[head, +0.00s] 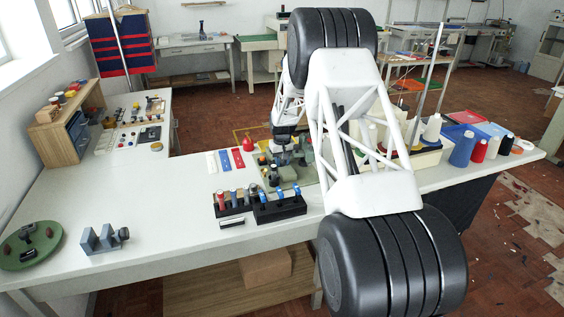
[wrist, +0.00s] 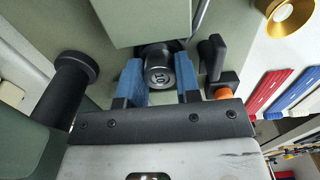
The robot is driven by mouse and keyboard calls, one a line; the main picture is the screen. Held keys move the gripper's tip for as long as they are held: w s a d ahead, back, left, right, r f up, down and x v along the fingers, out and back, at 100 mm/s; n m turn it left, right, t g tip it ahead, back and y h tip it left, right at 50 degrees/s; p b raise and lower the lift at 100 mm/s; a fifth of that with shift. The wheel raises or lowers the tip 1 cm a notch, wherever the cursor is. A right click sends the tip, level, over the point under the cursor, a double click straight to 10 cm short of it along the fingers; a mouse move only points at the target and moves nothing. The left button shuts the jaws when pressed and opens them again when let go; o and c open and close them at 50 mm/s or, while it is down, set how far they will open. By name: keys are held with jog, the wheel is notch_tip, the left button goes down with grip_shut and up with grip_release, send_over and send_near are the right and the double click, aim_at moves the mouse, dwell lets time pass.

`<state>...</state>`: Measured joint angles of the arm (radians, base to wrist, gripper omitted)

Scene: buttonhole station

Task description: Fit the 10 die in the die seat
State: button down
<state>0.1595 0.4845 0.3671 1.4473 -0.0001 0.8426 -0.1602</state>
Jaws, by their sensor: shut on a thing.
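In the wrist view my gripper (wrist: 160,80) has its two blue fingers shut on a short dark metal cylinder, the die (wrist: 158,76). Its round end face bears a small mark that is too small to read surely. The die is at the lower edge of the pale green buttonhole machine (wrist: 150,22), close to it or against it. The die seat is not clearly visible; the die and the machine body hide that spot. In the head view the machine (head: 268,176) stands on the bench, and my arm hides most of my gripper there.
A black knob (wrist: 70,80) is left of my gripper; a black lever (wrist: 212,55) and an orange-ended part (wrist: 223,93) are close right. Black tool racks (head: 278,211) stand in front of the machine. Red strips (head: 238,158) lie beside it. The bench's left middle (head: 165,200) is clear.

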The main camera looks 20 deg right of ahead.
aim_at(282, 161)
jog(key=shift+f, duration=0.45)
jog(key=shift+f, duration=0.15)
jog(key=c, duration=0.9)
grip_release()
jog(key=shift+f, duration=0.1)
jog(key=shift+o, duration=0.4)
jog(key=shift+s+a+f, duration=0.1)
jog(key=shift+a+f, duration=0.1)
jog(key=shift+f, duration=0.1)
jog(key=shift+c, duration=0.5)
jog(key=shift+s, duration=0.1)
jog(key=shift+o, duration=0.5)
notch_tip(282, 161, up, 14)
jog(key=shift+w+d, duration=0.2)
jog(key=shift+f, duration=0.1)
